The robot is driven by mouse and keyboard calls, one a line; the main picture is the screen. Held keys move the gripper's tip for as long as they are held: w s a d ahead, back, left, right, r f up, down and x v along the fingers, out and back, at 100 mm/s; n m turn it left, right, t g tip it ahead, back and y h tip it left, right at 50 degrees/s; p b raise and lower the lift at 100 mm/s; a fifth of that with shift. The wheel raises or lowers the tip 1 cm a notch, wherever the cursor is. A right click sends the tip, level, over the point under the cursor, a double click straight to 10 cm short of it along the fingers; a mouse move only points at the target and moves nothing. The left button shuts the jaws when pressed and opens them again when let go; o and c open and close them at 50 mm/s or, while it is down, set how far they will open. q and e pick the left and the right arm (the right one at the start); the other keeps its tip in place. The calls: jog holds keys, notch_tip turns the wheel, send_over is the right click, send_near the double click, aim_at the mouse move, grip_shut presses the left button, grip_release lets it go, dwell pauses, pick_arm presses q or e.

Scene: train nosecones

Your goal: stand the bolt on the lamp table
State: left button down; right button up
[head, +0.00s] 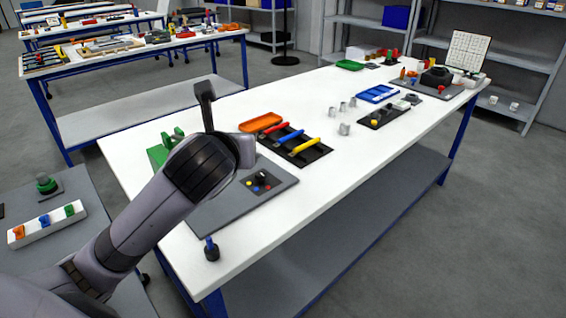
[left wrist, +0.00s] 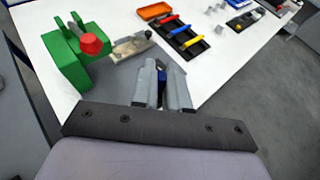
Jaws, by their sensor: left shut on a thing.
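My left arm comes in from the left in the head view, its hand (head: 200,165) over the near end of the white table (head: 370,160). Its fingertips are hidden there. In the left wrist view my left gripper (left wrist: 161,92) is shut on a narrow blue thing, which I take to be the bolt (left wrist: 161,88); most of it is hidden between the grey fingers. A small blue-topped piece with a dark base (head: 211,250) stands near the table's front corner. Which table is the lamp table I cannot tell. My right gripper is not in view.
A green vise (left wrist: 70,55) with a red knob is left of my fingers. A grey mat (head: 225,212) carries a small button box (head: 262,182). An orange tray (head: 261,122) and a black tool tray (head: 315,153) lie beyond. The white table's right front strip is clear.

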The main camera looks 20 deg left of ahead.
pick_arm(q)
notch_tip(320, 180, down, 20)
dwell(0.5)
jog(key=c, duration=1.1)
grip_release()
jog(key=shift+f, duration=0.1)
